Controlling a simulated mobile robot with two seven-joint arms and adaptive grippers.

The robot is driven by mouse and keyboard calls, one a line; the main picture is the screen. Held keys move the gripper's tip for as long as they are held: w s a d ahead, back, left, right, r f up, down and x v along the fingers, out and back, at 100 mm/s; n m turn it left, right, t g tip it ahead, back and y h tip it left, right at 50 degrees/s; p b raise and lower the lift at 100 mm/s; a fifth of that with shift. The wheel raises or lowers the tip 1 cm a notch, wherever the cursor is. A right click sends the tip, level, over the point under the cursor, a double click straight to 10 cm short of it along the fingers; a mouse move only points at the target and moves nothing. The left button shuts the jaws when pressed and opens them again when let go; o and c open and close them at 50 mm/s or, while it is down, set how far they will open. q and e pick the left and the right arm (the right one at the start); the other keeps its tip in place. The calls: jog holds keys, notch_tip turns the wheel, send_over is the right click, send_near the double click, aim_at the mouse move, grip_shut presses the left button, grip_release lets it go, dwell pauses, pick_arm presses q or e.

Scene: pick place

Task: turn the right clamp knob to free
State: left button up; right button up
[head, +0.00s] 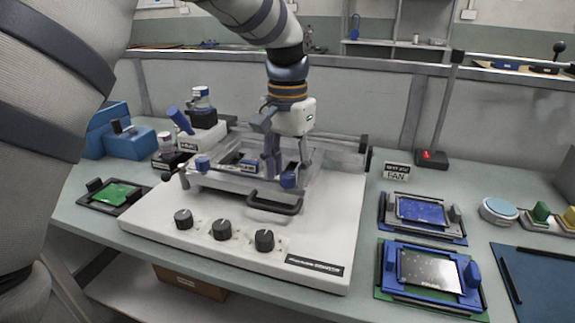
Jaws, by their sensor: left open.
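The white machine (325,225) stands on the bench with a clear-sided frame on top. A blue clamp knob, the right one (288,180), is at the frame's front right corner. A matching left blue knob (202,163) is at its front left. My left gripper (285,168) points down over the right part of the frame, just above and behind the right knob. It is open. I cannot tell whether a finger touches the knob. The gripper partly hides the frame's inside. My right gripper is out of view.
A black handle (274,203) and several black dials, one being the right dial (264,240), are on the machine's front. Boards in holders (430,270) lie to the right. A green board (117,194) lies left. Bottles and blue boxes (125,140) stand behind left.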

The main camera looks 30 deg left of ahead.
aim_at(287, 175)
pick_arm(q)
notch_tip(287, 175, up, 12)
dwell(0.3)
